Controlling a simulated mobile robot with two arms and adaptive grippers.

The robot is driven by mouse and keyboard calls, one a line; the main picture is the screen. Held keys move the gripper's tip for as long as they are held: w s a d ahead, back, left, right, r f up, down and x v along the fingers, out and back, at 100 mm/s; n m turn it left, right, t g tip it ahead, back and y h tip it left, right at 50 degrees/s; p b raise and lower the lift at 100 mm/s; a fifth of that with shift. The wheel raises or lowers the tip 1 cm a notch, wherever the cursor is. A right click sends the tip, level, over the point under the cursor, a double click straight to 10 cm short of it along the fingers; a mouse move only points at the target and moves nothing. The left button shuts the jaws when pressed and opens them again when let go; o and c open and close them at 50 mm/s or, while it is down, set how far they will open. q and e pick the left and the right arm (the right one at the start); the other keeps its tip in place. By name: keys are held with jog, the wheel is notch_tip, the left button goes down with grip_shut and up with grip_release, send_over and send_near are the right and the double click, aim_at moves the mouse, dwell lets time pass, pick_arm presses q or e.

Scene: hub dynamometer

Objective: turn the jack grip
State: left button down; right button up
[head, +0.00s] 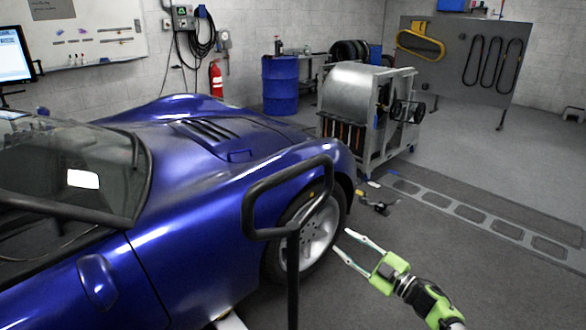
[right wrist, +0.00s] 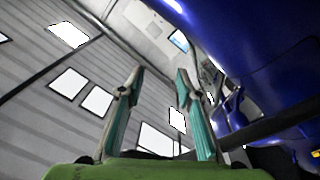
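A black looped handle on an upright post (head: 247,215) stands beside the blue car's front wheel in the head view; it looks like the jack grip. The foot of its post is out of the picture. My right gripper (head: 345,242) is to the right of the post, its fingers pointing up and left toward the wheel. Its two fingers are apart with nothing between them, as the right wrist view (right wrist: 158,85) also shows. A gap shows between the fingertips and the handle in the head view. My left gripper does not show.
The blue car (head: 195,200) fills the left and middle, its front wheel (head: 322,235) just behind the post. A metal machine on a frame (head: 366,95) and a blue barrel (head: 280,85) stand behind. Small items (head: 378,206) lie on the floor. Floor at right is clear.

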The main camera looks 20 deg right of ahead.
jog(key=s+a+r+n+g+y, duration=0.15)
jog(key=r+n+y, duration=0.3)
jog(key=r, duration=0.55)
jog(key=a+r+n+g+y, duration=0.25)
jog(key=r+n, duration=0.25)
jog(key=r, duration=0.5)
jog(key=n+g+p, duration=0.1)
jog(key=n+g, duration=0.7)
send_near(301, 172)
jog(key=p+x, duration=0.4)
jog(key=x, duration=0.7)
jog(key=shift+a, duration=0.35)
grip_shut()
